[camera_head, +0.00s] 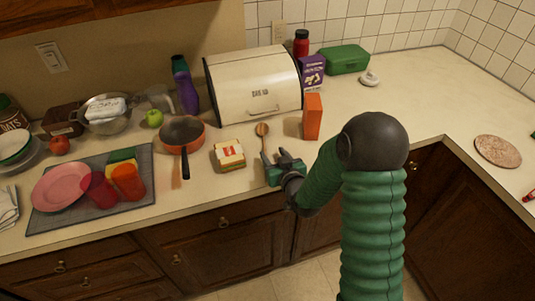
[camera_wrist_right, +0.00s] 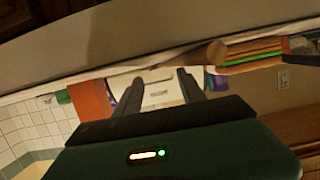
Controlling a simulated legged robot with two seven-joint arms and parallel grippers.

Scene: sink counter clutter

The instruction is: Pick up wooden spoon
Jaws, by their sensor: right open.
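The wooden spoon (camera_head: 262,130) lies on the counter in front of the bread bin, its rounded head toward the bin. Its handle runs toward my right gripper (camera_head: 276,157), which partly hides the near end. The right gripper is open, low over the counter's front part, at the handle. In the wrist view the open fingers (camera_wrist_right: 160,78) point toward the bread bin, with nothing visibly held. I cannot tell whether the handle is between the fingers. My left gripper is not in view.
A sandwich (camera_head: 229,154) lies just left of the spoon, and an orange box (camera_head: 312,117) stands to its right. The bread bin (camera_head: 254,86) is behind. A pan (camera_head: 182,132) sits farther left. Counter right of the orange box is mostly clear.

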